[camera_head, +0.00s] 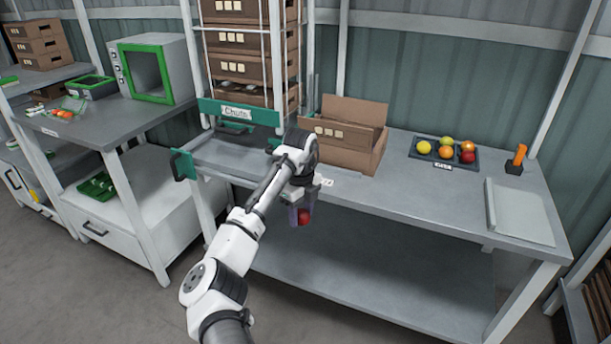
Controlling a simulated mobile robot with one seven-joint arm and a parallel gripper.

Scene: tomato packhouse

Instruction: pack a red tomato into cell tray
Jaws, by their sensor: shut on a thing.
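My gripper (302,212) is shut on a red tomato (304,216) and points down. It holds the tomato in front of the workbench's front edge, below the level of the benchtop in the picture. The fingers hide part of the tomato. A dark tray (417,155) on the right of the bench holds several tomatoes, yellow, orange and red; I cannot read its label for certain. An open brown carton (345,158) stands on the bench behind my gripper; its inside is mostly hidden. I cannot tell for sure which container is the cell tray.
A rack of stacked brown crates (238,68) rises behind the green "Chute" sign (237,112). A pale board (519,212) and an orange-handled item (519,158) are at the bench's right. A green-framed box (152,70) stands on the left table.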

